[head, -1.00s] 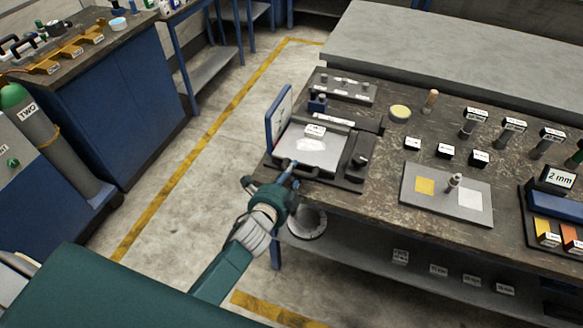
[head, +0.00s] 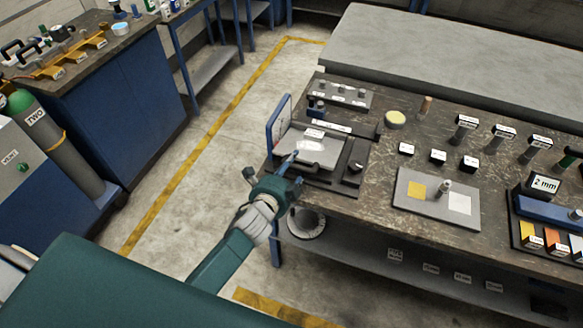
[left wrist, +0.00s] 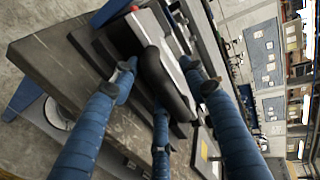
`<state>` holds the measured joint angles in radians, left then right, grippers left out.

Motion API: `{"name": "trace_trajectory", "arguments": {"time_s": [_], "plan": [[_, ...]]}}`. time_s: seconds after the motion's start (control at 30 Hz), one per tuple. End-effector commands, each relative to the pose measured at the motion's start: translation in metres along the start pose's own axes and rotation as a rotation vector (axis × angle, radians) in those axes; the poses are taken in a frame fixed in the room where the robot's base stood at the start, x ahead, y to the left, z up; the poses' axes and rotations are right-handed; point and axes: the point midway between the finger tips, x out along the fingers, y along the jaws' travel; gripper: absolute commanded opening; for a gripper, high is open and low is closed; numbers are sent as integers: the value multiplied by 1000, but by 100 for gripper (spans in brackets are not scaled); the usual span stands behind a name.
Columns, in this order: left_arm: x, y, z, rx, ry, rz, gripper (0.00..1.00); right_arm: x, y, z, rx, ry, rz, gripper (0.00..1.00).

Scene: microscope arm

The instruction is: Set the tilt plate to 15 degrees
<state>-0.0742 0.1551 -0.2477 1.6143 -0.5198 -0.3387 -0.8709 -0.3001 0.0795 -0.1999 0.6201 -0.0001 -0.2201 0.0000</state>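The tilt plate (head: 322,151) is a light grey plate with a white label, on a dark base at the bench's near left corner. A blue-framed upright dial panel (head: 275,127) stands at its left side, its marks too small to read. My left gripper (head: 291,165) is at the plate's near edge. In the left wrist view its blue fingers (left wrist: 160,78) are open on either side of the plate's thick black handle (left wrist: 166,84), with a third finger below. I cannot tell whether any finger touches the handle. My right gripper is out of view.
A black knob (head: 356,166) is right of the plate. A grey board with yellow and white squares (head: 408,205) lies further right, with several labelled blocks beyond. A small rack (head: 340,92) stands behind the plate. The floor left of the bench is clear.

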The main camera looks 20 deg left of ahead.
Motion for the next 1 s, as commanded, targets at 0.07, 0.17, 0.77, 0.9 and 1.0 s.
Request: {"name": "trace_trajectory", "arguments": {"time_s": [0.07, 0.17, 0.77, 0.9, 1.0], "plan": [[0, 2, 0, 0, -1, 4, 44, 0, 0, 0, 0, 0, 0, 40], [-1, 3, 0, 0, -1, 6, 44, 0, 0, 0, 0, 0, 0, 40], [-100, 3, 0, 0, -1, 7, 44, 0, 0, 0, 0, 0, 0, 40], [-115, 2, 0, 0, -1, 5, 44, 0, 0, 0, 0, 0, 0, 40], [-120, 2, 0, 0, -1, 4, 44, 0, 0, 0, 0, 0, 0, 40]]}}
